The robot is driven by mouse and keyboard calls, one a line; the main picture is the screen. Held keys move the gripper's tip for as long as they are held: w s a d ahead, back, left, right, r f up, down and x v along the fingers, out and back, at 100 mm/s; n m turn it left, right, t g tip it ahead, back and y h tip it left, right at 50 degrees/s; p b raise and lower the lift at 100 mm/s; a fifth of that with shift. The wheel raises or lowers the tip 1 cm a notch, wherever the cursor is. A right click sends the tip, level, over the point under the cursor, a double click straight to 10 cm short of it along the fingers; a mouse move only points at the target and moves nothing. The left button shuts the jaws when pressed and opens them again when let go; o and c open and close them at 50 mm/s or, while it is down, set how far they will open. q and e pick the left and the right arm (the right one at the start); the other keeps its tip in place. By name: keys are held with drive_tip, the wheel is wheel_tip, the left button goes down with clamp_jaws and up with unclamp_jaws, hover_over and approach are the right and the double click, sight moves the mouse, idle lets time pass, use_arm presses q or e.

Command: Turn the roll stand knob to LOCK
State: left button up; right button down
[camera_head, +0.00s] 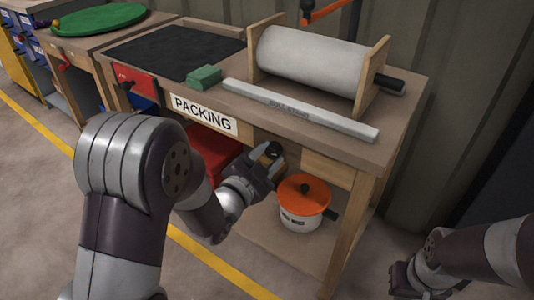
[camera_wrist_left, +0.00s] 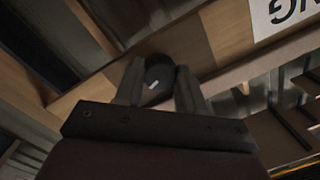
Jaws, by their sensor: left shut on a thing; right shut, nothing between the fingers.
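The roll stand, with a white roll (camera_head: 308,60) between two wooden end plates (camera_head: 372,75), stands on top of the packing bench. A dark round knob (camera_head: 273,150) is on the bench's front, below the top and right of the PACKING sign. My left gripper (camera_head: 268,160) is shut on this knob. In the left wrist view, the knob (camera_wrist_left: 157,74) sits between the two fingers and shows a short, slanted white mark. No LOCK lettering is readable. My right gripper (camera_head: 405,282) is shut and empty at the lower right, away from the bench.
A long pale bar (camera_head: 300,108) and a green block (camera_head: 204,78) lie on the bench top. A white pot with an orange lid (camera_head: 304,196) stands on the lower shelf, close to my left gripper. A wooden leg (camera_head: 350,230) is right of it.

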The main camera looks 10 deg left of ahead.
use_arm(q)
drive_tip(key=n+p, duration=0.1)
drive_tip(key=n, duration=0.2)
drive_tip(key=shift+r+n+p, duration=0.1)
drive_tip(key=shift+n+p, duration=0.2)
drive_tip(key=shift+p, duration=0.05)
drive_tip(key=n+p, duration=0.2)
drive_tip(key=n, duration=0.1)
drive_tip(key=shift+g, duration=0.4)
drive_tip(key=n+h+p, duration=0.1)
drive_tip(key=n+p, duration=0.1)
drive_tip(key=n, duration=0.2)
drive_tip(key=shift+s+n+p, duration=0.1)
drive_tip(key=shift+n+p, duration=0.2)
drive_tip(key=shift+p, duration=0.05)
drive_tip(key=shift+d+n+p, duration=0.1)
drive_tip(key=shift+n+p, duration=0.8)
drive_tip(key=shift+n, duration=0.5)
drive_tip(key=o, duration=1)
drive_tip(key=shift+o, duration=0.2)
